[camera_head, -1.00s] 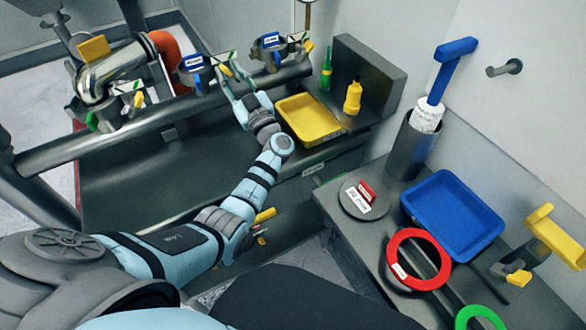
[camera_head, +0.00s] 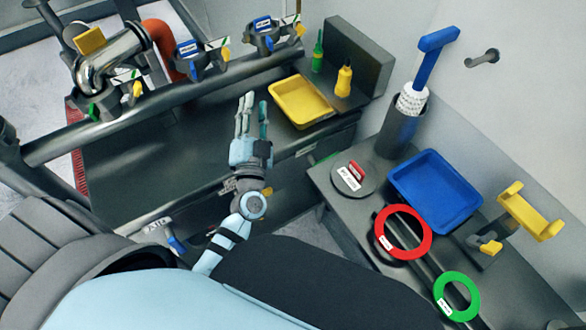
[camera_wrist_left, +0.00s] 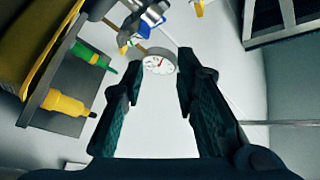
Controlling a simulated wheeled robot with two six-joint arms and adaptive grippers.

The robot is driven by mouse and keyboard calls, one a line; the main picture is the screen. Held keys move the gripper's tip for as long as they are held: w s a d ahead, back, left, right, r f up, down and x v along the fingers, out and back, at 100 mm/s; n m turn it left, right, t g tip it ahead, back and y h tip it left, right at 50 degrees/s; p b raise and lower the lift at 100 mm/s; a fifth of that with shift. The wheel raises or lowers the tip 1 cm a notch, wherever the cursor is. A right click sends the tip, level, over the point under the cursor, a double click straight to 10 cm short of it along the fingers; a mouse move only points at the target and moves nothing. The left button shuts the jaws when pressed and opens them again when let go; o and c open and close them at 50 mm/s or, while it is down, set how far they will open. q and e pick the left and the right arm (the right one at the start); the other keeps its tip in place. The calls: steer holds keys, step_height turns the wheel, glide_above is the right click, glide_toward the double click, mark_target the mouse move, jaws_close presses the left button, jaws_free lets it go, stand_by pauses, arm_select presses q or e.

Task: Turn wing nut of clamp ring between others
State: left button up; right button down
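Three clamps hang along the grey pipe at the back. The middle clamp (camera_head: 190,60) has a blue part, a white label and a yellow wing nut (camera_head: 225,54) at its right end. A similar blue clamp (camera_head: 266,35) is to its right, and a clamp with green and yellow parts (camera_head: 115,97) is to its left. My left gripper (camera_head: 253,108) is open and empty, above the bench, clear of the clamps and nearer to me. In the left wrist view its fingers (camera_wrist_left: 160,78) are apart, with part of a clamp (camera_wrist_left: 146,16) beyond them. My right gripper is not in view.
A yellow tray (camera_head: 302,92), green bottle (camera_head: 317,62) and yellow bottle (camera_head: 343,82) are right of the gripper. A gauge (camera_wrist_left: 158,64) shows in the wrist view. A blue tray (camera_head: 436,180), red ring (camera_head: 404,208) and green ring (camera_head: 456,295) are on the right bench.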

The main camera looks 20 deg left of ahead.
arm_select(q)
steer(key=s+d+f+m+g+h, duration=0.3)
steer(key=s+d+f+g+h, duration=0.3)
steer(key=d+f+h, duration=0.3)
steer(key=d+h, duration=0.3)
steer(key=shift+s+d+m, duration=0.2)
steer(key=shift+d+m, duration=0.05)
steer(key=shift+m, duration=0.15)
steer(key=shift+f, duration=0.1)
